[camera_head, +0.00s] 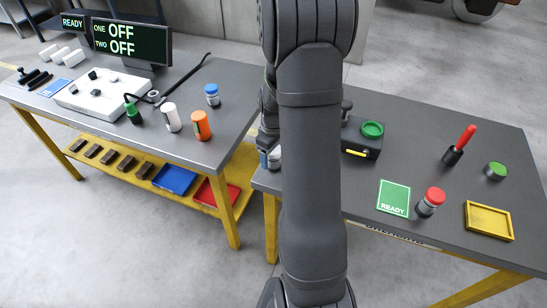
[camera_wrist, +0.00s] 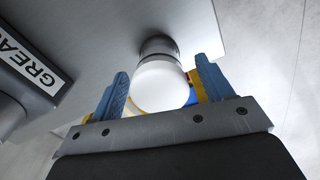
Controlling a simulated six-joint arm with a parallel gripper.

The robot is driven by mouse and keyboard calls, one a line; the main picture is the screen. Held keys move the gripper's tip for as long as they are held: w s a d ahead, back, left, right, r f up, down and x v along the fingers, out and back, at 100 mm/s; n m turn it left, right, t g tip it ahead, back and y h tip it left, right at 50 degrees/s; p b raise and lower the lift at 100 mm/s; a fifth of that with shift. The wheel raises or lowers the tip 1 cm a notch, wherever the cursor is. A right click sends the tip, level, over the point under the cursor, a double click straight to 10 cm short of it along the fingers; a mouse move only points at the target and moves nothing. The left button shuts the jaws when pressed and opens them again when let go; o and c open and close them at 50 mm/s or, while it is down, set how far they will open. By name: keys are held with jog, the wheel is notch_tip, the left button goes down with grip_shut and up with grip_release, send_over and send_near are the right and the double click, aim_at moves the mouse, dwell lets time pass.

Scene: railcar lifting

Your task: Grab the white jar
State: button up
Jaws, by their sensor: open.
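The white jar (camera_wrist: 160,88) has a round white lid and a grey body. In the wrist view it is between the two blue fingers of my gripper (camera_wrist: 161,68). The fingers are open, one on each side of the lid; I cannot tell whether either touches it. In the head view the jar (camera_head: 276,155) shows only in part at the left edge of the right table, with the rest hidden behind my arm. My gripper there is also mostly hidden, with a bit of blue finger showing beside the jar.
The right table (camera_head: 470,130) also holds a black box (camera_head: 361,140) with a green ring, a red-lidded jar (camera_head: 431,202), a green READY card (camera_head: 394,198) and a yellow tray (camera_head: 489,221). The left table holds an orange bottle (camera_head: 201,126), a white bottle (camera_head: 172,118) and a blue-lidded jar (camera_head: 212,95).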

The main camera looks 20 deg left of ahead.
jog(key=shift+f, duration=0.25)
jog(key=c, duration=1.1)
jog(key=shift+r, duration=0.1)
